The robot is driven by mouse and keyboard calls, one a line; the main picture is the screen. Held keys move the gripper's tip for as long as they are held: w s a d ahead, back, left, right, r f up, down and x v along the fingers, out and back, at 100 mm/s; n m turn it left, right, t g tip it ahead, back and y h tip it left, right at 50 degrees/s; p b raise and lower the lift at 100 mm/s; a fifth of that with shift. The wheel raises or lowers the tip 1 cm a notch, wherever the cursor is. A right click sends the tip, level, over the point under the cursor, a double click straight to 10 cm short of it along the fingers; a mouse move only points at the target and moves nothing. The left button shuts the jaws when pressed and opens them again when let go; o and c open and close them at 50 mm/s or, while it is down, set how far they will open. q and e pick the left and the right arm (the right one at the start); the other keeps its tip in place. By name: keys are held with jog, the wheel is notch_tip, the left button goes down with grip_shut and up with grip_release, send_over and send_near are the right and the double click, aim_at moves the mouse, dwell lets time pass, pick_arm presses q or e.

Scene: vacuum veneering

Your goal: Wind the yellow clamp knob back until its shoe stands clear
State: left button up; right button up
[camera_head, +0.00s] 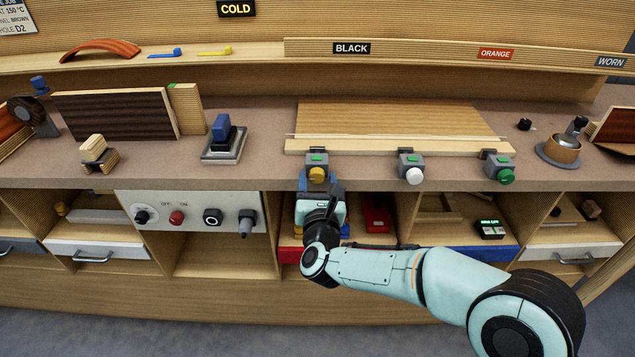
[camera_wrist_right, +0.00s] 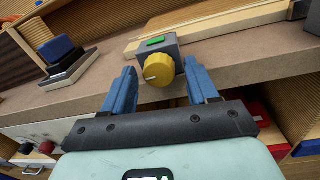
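The yellow clamp knob (camera_head: 316,175) is on the front of a grey clamp block with a green top (camera_head: 316,160), at the bench's front edge. In the right wrist view the yellow knob (camera_wrist_right: 159,69) has a pale line on its face. My right gripper (camera_head: 318,188) reaches up from below, just in front of the knob. In the right wrist view its blue fingers (camera_wrist_right: 161,85) stand apart, one on each side of the knob, with visible gaps. The clamp's shoe cannot be made out clearly behind the block. My left gripper is not in view.
A white-knob clamp (camera_head: 412,175) and a green-knob clamp (camera_head: 504,175) stand to the right along the same edge. A pale board (camera_head: 400,120) lies behind the clamps. A blue-handled block (camera_head: 222,138) stands left. Shelf compartments and drawers lie below the bench.

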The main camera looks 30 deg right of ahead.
jog(key=c, duration=0.8)
